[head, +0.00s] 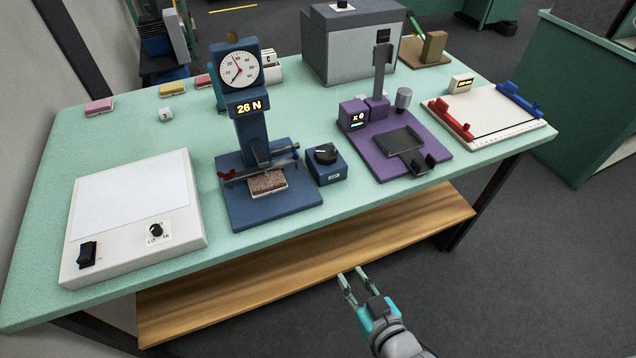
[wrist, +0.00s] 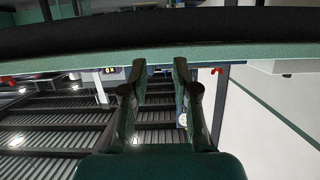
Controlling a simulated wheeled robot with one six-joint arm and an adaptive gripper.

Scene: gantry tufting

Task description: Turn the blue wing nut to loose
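The dark blue tester (head: 250,130) stands on the green table and carries a dial gauge and a "26 N" display. A clamp bar (head: 262,168) crosses it above a brown sample block (head: 267,182). A red wing nut (head: 226,175) is at the bar's left end. At its right end is a small dark piece (head: 297,148), perhaps the blue wing nut; its colour and setting are too small to tell. My gripper (head: 353,276) is off the table's front edge, far from the tester, fingers apart and empty. Its open fingers (wrist: 159,70) also show in the wrist view.
A dark blue knob box (head: 327,166) stands right of the tester. A purple stand (head: 400,150) is further right, then a white board with red (head: 452,120) and blue (head: 520,100) clamps. A white light box (head: 135,205) is at left. A wooden shelf (head: 300,262) lies below the table.

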